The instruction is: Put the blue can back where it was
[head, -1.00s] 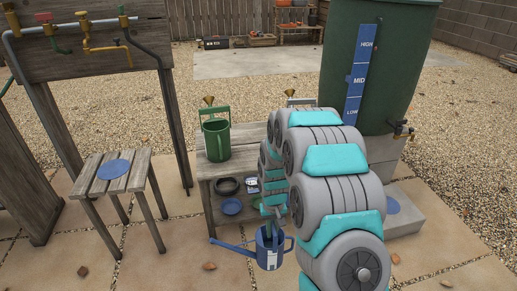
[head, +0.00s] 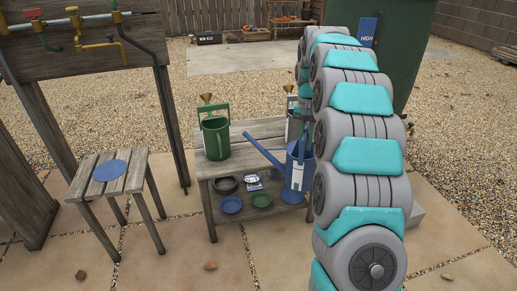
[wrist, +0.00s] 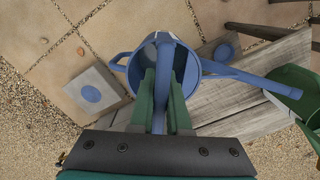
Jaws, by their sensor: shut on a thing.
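The blue can (head: 298,173), a watering can with a long spout, hangs in front of the bench's right end in the head view. Its spout points up and left. In the wrist view my gripper (wrist: 163,78) has its two green fingers on either side of the can's blue handle and is shut on it; the can body (wrist: 124,68) is below.
A green watering can (head: 215,140) stands on the bench (head: 245,158); a greyish can (head: 293,122) is partly hidden behind the blue one. The lower shelf holds a blue dish (head: 231,205), a green dish (head: 262,199) and a black ring (head: 226,184). A water barrel (head: 405,60) stands behind my arm.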

